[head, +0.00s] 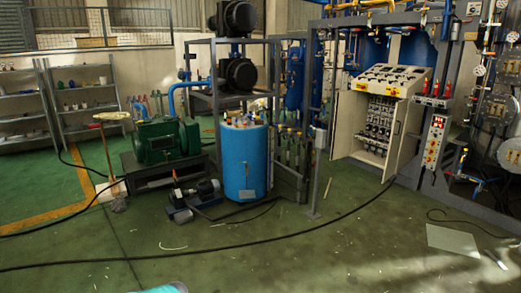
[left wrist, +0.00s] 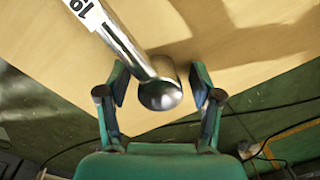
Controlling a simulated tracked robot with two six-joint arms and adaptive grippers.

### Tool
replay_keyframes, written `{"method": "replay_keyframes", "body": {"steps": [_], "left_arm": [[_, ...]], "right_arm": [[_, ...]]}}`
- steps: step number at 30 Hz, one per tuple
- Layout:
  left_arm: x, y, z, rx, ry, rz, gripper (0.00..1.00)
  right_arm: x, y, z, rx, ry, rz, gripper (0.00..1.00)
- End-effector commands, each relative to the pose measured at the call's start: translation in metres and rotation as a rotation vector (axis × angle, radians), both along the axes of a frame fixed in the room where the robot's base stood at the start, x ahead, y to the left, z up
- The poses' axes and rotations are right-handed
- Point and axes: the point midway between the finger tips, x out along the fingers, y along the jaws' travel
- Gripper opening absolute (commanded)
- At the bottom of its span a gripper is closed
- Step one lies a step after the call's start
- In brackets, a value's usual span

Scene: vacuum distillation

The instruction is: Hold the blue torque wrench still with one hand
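In the left wrist view, a shiny silver metal tool (left wrist: 130,48) with a rounded end and a white label with black print comes in from the upper left. No blue part of it shows, so I cannot tell if it is the torque wrench. My left gripper (left wrist: 160,78) has its two green fingers apart, one on each side of the rounded end, with a visible gap on both sides. A tan board (left wrist: 240,55) lies behind the tool. No torque wrench can be made out in the head view. My right gripper is not in view.
In the head view, a blue drum (head: 245,165), a green motor (head: 160,142) and a small pump (head: 197,192) stand mid-floor. An open cabinet (head: 385,118) is at the right. A black cable (head: 260,241) crosses the green floor. The near floor is largely clear.

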Motion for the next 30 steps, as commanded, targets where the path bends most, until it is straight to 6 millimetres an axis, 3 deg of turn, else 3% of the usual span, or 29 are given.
{"method": "replay_keyframes", "body": {"steps": [10,24,30], "left_arm": [[0.001,0.0,0.011,0.001,-0.003,0.0,0.65],[0.001,-0.005,0.097,0.0,-0.003,0.0,0.65],[0.0,-0.006,0.116,0.0,0.0,0.0,0.65]], "right_arm": [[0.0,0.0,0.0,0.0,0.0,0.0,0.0],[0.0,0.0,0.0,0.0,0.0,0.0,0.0],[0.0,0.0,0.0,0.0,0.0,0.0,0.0]]}}
